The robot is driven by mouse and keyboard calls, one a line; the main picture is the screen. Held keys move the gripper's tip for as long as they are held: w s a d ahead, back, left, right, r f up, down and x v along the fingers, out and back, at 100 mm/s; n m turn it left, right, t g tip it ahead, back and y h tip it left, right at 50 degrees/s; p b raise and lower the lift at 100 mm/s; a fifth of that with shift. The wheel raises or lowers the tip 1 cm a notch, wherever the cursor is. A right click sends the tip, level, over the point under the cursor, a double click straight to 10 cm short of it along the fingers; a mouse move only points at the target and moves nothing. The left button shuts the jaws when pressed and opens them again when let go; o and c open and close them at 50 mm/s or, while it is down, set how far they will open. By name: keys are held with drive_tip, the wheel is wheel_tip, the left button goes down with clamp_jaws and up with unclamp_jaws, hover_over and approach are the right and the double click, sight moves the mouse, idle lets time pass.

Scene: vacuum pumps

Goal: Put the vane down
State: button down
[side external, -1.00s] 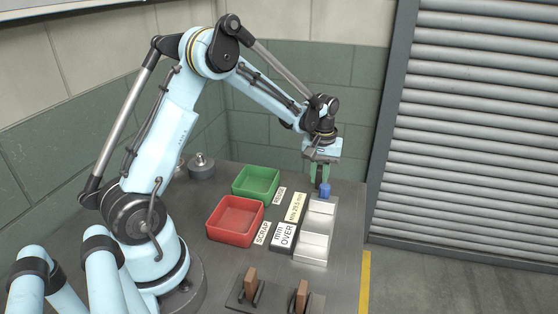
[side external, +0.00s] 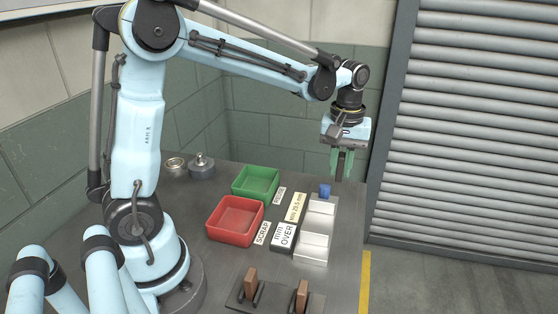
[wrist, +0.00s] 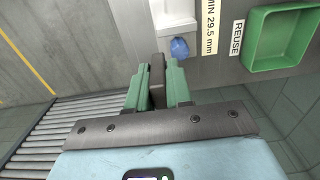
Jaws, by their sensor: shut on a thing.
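My gripper (side external: 342,163), with green fingers, is in the air beyond the far end of the pale two-part tray (side external: 328,222), near the table's right edge. It is shut on a dark vane (side external: 341,165). In the wrist view the vane (wrist: 157,80) stands between the two green fingers (wrist: 155,90), its tip showing past them. The vane is clear of the tray. The red SCRAP bin (side external: 236,243) and the green REUSE bin (side external: 274,190) are to the left of the tray; the green bin also shows in the wrist view (wrist: 254,57).
A small blue object (side external: 324,190) is at the tray's far end, just below my gripper in the picture. Labels OVER (side external: 285,236) and MIN 29.5 mm (side external: 297,207) lie beside the tray. Two brown blocks (side external: 250,281) stand upright in holders at the front.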

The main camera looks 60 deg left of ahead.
drive_tip(key=s+d+f, duration=0.1)
drive_tip(key=s+d, duration=0.1)
drive_tip(key=s, duration=0.5)
drive_tip(key=shift+d+f, duration=0.25)
drive_tip(key=shift+d, duration=0.15)
drive_tip(key=shift+w+f, duration=0.1)
drive_tip(key=shift+f, duration=0.05)
drive_tip(key=shift+f, duration=2.35)
drive_tip(key=shift+f, duration=0.2)
drive_tip(key=shift+f, duration=0.55)
drive_tip(key=shift+f, duration=0.2)
drive_tip(key=c, duration=0.9)
unclamp_jaws()
drive_tip(key=shift+c, duration=0.2)
